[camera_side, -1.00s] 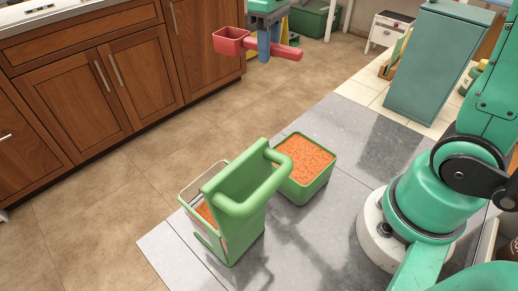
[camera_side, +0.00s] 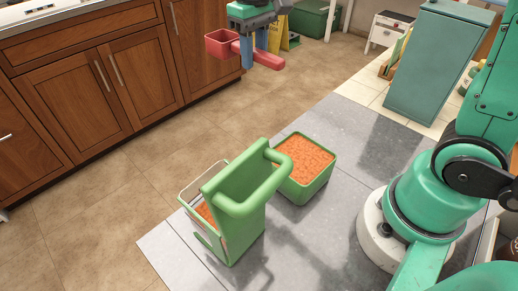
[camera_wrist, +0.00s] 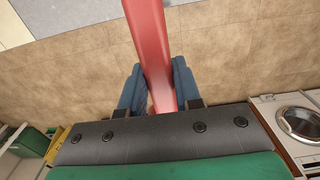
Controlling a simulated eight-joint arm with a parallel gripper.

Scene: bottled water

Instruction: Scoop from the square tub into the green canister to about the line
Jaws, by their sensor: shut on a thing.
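A green canister (camera_side: 236,222) with a thick handle stands upright on the grey table in the side view. Orange material shows low behind its clear front panel. A square green tub (camera_side: 309,188) filled with orange pieces (camera_side: 305,158) stands just behind it to the right. My gripper (camera_side: 256,52) is shut on the handle of a red scoop (camera_side: 222,43), held high beyond the far edge of the table, well away from both containers. In the wrist view the red handle (camera_wrist: 152,50) runs between the blue fingers. The inside of the scoop is too small to judge.
The grey tabletop (camera_side: 330,230) is clear to the right of the canister, up to my base. Wooden cabinets (camera_side: 110,80) stand at the back left. A teal cabinet (camera_side: 427,65) stands at the back right.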

